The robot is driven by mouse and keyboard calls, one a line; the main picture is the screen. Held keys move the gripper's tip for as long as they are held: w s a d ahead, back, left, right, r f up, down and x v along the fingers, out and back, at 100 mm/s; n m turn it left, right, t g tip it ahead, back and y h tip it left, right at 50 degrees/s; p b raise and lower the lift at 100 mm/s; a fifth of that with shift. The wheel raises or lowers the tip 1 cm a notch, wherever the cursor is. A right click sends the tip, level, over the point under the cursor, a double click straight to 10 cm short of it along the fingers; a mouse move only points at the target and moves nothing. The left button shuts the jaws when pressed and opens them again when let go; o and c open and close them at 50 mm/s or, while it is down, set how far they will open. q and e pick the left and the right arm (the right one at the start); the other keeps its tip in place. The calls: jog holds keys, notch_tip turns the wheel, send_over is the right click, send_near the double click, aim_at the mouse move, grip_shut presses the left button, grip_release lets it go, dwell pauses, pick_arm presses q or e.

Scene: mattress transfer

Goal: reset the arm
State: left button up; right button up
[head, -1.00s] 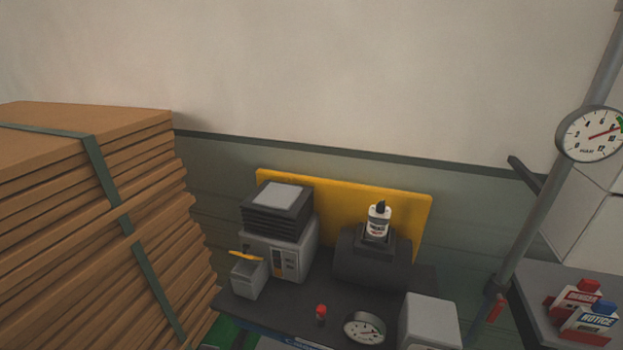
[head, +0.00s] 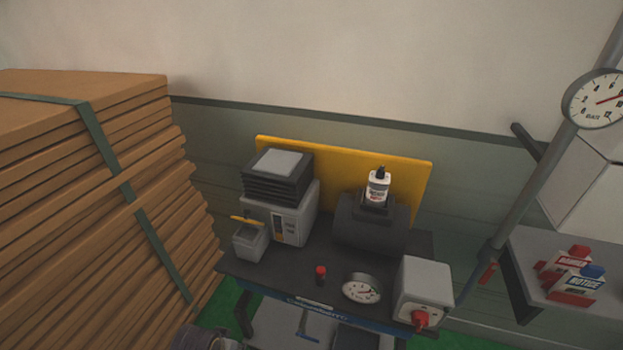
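Neither my left nor my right gripper shows in the head view. Only a small dark rounded piece shows at the bottom edge, left of centre, and I cannot tell what it is. No mattress is in view. The head view looks down at a dark workbench (head: 285,268) against the wall.
A tall strapped stack of brown boards (head: 90,200) fills the left. The bench carries a grey machine (head: 292,222), a white bottle (head: 378,188), a gauge (head: 361,289) and a grey box (head: 424,285). A pipe (head: 530,180) and a shelf (head: 530,262) with containers stand right.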

pick_arm(q)
jog(key=s+f+g, duration=0.1)
jog(key=s+f, duration=0.2)
jog(key=f, duration=1.1)
jog(key=s+f, duration=0.3)
jog(key=f, duration=1)
jog(key=s+a+f, duration=0.2)
jog(key=s+f, duration=0.6)
jog(key=s, duration=0.2)
jog(key=s+a+f+g, duration=0.1)
jog(key=s+a+f, duration=0.1)
jog(key=s+f, duration=0.6)
jog(key=s, duration=0.2)
jog(key=shift+s+a+f, duration=0.2)
jog(key=shift+s+f, duration=0.1)
